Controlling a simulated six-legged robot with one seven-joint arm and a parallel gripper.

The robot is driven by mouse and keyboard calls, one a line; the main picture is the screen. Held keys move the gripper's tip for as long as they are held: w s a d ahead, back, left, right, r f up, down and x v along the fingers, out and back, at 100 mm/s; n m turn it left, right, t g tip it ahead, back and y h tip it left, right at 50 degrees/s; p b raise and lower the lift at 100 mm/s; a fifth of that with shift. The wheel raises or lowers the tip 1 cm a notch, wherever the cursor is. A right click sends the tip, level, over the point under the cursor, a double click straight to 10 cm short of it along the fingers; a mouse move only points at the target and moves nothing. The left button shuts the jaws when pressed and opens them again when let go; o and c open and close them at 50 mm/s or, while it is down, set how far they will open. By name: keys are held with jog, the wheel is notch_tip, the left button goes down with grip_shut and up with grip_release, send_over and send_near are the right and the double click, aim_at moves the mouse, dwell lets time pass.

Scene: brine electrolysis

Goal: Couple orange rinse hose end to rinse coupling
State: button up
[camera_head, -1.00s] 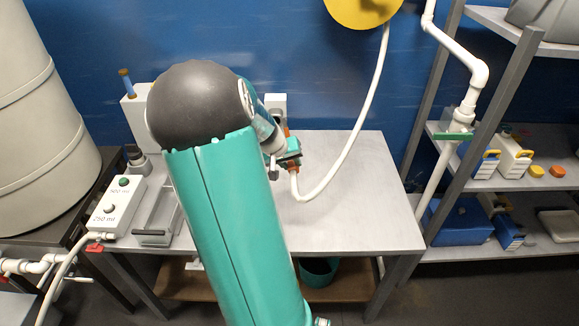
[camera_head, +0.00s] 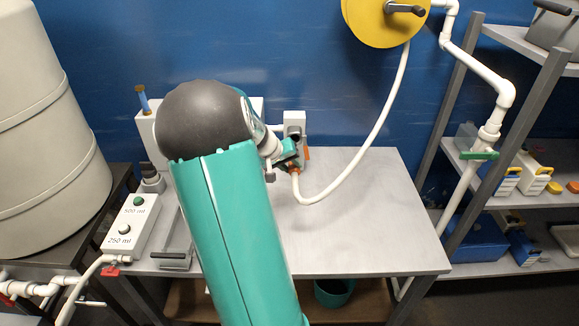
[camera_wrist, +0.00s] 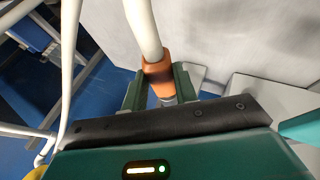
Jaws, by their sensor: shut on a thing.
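My gripper (camera_head: 289,160) is at the back of the grey table, left of its middle. In the wrist view, the jaws (camera_wrist: 162,92) are shut on the orange hose end (camera_wrist: 158,76), one finger on each side of the orange collar. The white hose (camera_head: 365,150) runs from this end in a low loop up to the yellow reel (camera_head: 385,20) on the blue wall. A grey-white wall unit (camera_head: 294,124) with an orange part (camera_head: 307,153) stands just behind my gripper. I cannot tell whether that is the rinse coupling. My arm hides part of the table and the unit behind.
The grey table (camera_head: 390,230) is clear on its right side. A white box with two buttons (camera_head: 130,225) and a grey tray stand at its left. A shelf rack (camera_head: 500,203) with a white pipe stands at right, and a big tank (camera_head: 45,130) at left.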

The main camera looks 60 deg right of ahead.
jog(key=shift+s, duration=0.2)
jog(key=shift+w, duration=0.1)
jog(key=shift+d, duration=0.4)
jog(key=shift+w+d, duration=0.4)
jog(key=shift+d, duration=0.3)
jog(key=shift+w+d, duration=0.4)
jog(key=shift+d, duration=0.35)
jog(key=shift+w+d, duration=0.4)
jog(key=shift+d, duration=0.3)
jog(key=shift+w+d+r, duration=0.1)
jog(key=shift+w+d, duration=0.25)
jog(key=shift+d, duration=0.35)
jog(key=shift+w+d+f, duration=0.1)
jog(key=shift+w+d, duration=0.25)
jog(key=shift+d, duration=0.35)
jog(key=shift+w+d+r, duration=0.1)
jog(key=shift+w+d, duration=0.25)
jog(key=shift+d, duration=0.35)
dwell(2.3)
jog(key=o, duration=1.1)
